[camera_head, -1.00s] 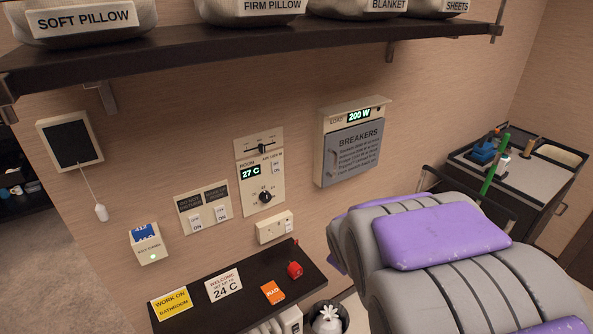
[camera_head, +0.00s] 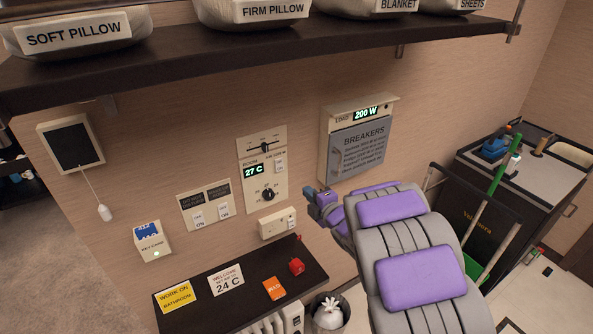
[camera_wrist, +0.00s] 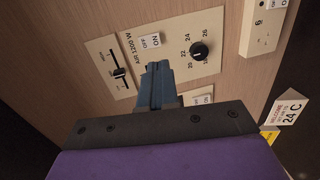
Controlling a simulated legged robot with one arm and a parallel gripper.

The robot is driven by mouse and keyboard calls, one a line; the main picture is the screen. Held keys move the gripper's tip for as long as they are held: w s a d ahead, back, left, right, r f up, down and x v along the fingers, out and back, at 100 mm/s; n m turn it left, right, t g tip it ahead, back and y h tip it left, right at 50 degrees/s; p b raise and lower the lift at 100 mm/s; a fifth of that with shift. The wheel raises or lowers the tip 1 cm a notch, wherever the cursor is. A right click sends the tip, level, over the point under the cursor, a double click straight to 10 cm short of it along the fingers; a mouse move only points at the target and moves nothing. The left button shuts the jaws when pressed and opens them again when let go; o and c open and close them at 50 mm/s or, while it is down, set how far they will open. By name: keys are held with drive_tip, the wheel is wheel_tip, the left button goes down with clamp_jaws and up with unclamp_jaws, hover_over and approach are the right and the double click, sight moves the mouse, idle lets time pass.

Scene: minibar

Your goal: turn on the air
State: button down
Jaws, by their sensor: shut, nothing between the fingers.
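The air control panel (camera_head: 256,175) is on the wall, with a 27 C readout (camera_head: 253,170), a small air switch (camera_head: 281,167), a round dial (camera_head: 267,194) and a slider (camera_head: 264,147). In the wrist view the air switch (camera_wrist: 150,40) sits beside the "AIR 1200 W" label, and the dial (camera_wrist: 199,50) is right of it. My gripper (camera_head: 312,193) is right of the panel in the head view. In the wrist view its shut blue fingers (camera_wrist: 156,70) point at the panel, just below the switch in the picture. Contact cannot be told.
A breaker box (camera_head: 357,140) showing 200 W hangs right of the panel. Two switches (camera_head: 211,214) and a keycard holder (camera_head: 150,241) are to its left. A socket (camera_head: 277,223) is below. A dark lower shelf (camera_head: 245,300) holds signs and a red object; another shelf (camera_head: 250,50) runs above.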

drive_tip(key=shift+a+n+y, duration=0.4)
drive_tip(key=shift+w, duration=0.1)
